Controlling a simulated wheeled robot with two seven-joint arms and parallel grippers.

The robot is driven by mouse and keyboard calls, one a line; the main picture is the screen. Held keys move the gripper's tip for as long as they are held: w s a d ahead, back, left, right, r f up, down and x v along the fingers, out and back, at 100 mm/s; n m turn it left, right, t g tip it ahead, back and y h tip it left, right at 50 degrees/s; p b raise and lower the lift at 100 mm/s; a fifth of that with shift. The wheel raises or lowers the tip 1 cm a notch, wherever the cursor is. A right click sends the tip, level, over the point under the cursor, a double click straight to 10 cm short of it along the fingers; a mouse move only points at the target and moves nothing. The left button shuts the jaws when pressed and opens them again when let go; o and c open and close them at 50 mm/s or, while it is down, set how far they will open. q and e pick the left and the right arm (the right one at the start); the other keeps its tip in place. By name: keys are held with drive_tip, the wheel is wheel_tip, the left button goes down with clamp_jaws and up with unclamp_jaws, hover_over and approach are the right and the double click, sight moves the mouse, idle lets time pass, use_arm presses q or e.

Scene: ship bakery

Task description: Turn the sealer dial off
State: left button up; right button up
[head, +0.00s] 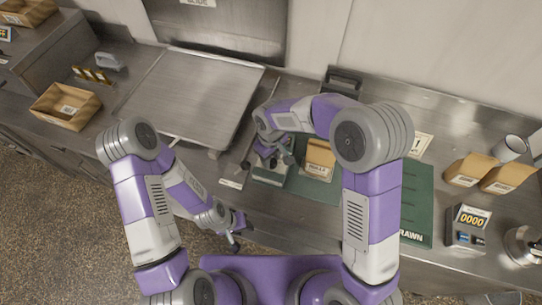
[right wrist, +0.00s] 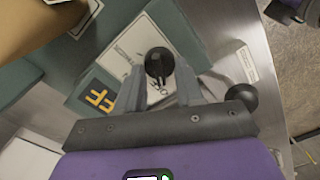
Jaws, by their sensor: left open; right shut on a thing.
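The sealer (head: 272,176) is a teal box with a pale front part, on the counter under my right gripper (head: 274,155). In the right wrist view the sealer (right wrist: 190,35) shows a white panel with a round black dial (right wrist: 159,62). My right gripper (right wrist: 160,85) is shut on the dial, one finger on each side. A dark label with yellow letters "FF" (right wrist: 98,96) lies left of the dial; the rest of its word is hidden. The dial is hidden in the head view. My left gripper (head: 235,236) is open and empty near the counter's front edge.
A black ball knob (right wrist: 240,97) is close to my right gripper. A large steel plate (head: 190,95) lies left. Boxes, a counter display (head: 470,222) and mug (head: 510,148) stand right.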

drive_tip(key=o, duration=1)
wheel_tip(320, 180, up, 8)
drive_tip(key=shift+f, duration=0.2)
